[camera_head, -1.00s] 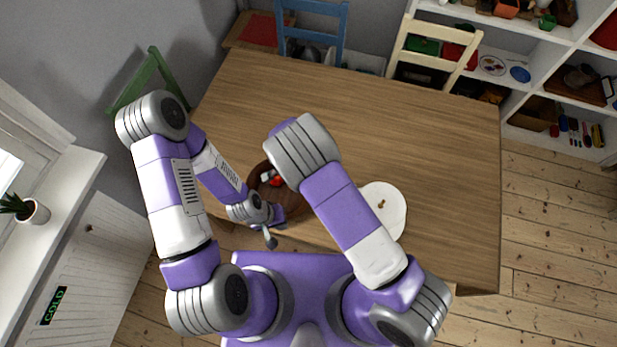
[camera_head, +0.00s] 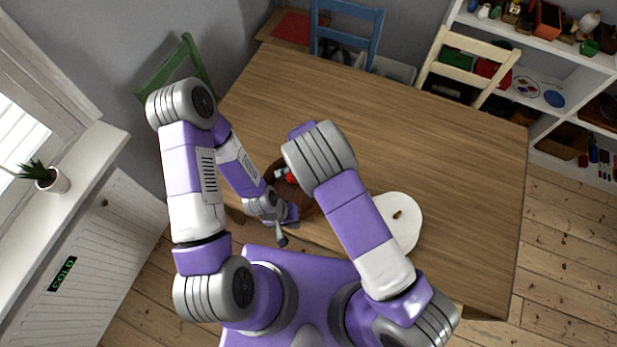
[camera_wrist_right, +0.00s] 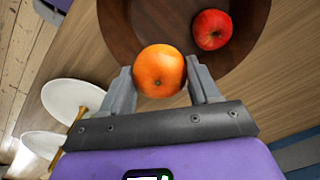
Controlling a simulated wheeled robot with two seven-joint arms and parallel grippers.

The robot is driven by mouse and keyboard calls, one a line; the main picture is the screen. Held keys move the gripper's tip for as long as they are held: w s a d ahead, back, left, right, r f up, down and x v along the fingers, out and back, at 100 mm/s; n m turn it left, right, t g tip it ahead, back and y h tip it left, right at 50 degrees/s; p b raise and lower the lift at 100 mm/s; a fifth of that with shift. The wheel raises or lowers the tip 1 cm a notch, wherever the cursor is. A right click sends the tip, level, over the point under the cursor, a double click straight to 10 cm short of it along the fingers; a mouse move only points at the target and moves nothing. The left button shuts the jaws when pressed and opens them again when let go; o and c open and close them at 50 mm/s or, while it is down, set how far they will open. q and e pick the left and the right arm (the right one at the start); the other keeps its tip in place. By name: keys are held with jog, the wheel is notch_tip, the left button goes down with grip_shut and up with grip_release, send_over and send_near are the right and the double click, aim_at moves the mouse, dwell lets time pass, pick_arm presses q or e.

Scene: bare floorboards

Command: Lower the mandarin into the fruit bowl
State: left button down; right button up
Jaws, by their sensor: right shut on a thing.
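The orange mandarin (camera_wrist_right: 160,71) is between the two fingers of my right gripper (camera_wrist_right: 162,88), which is shut on it. In the right wrist view it overlaps the near rim of the brown fruit bowl (camera_wrist_right: 125,30); its height above the bowl cannot be told. A red apple (camera_wrist_right: 212,29) lies inside the bowl. In the head view the bowl (camera_head: 305,208) is partly hidden by my arms, with red fruit (camera_head: 291,178) showing in it. The mandarin is hidden there. My left gripper (camera_head: 281,239) is beside the bowl's near side, its jaws too small to read.
A white tiered stand (camera_head: 405,232) is right of my right forearm; two white plates (camera_wrist_right: 72,98) of it show in the wrist view. The wooden table (camera_head: 430,130) is clear beyond. Blue (camera_head: 345,35) and cream (camera_head: 468,65) chairs stand at its far edge.

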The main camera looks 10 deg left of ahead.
jog(key=shift+f, duration=0.1)
